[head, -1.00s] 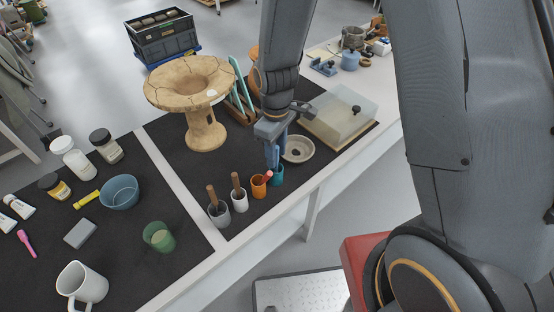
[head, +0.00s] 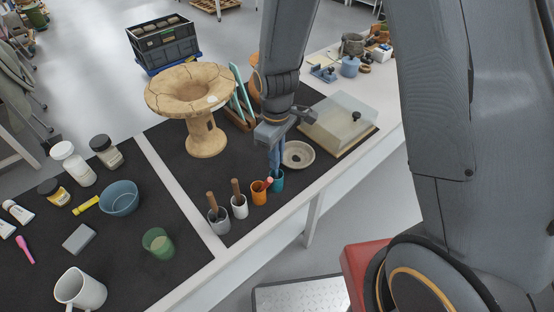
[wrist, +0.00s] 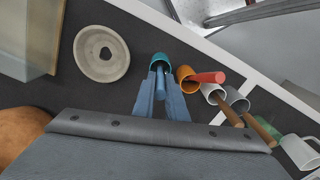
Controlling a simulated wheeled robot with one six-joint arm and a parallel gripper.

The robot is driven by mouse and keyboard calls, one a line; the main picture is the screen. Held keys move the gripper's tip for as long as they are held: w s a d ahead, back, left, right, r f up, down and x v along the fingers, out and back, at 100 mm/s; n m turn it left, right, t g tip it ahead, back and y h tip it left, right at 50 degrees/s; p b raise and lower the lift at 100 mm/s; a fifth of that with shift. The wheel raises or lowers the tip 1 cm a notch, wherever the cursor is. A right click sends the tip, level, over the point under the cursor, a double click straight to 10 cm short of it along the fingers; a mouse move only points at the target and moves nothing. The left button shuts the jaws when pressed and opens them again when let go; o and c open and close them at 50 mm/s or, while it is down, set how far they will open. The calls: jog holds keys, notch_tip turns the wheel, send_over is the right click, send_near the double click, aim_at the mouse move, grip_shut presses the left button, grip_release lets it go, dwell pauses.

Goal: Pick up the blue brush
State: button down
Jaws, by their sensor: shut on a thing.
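The blue brush (wrist: 160,84) stands handle-up in a teal cup (wrist: 161,59). My gripper (wrist: 161,84) is shut on the brush's handle, with one finger on each side of it in the wrist view. In the head view my gripper (head: 274,155) is just above the teal cup (head: 277,179), and its fingers hide most of the brush. The brush's lower end is hidden inside the cup.
An orange cup (head: 259,196) with a red handle, a white cup (head: 239,209) and a grey cup (head: 219,223) stand in a row beside the teal cup. A shallow bowl (head: 297,155) lies close behind. A pedestal vessel (head: 206,135) stands further left.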

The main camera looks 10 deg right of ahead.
jog(key=shift+r+b, duration=1)
jog(key=shift+r, duration=3.65)
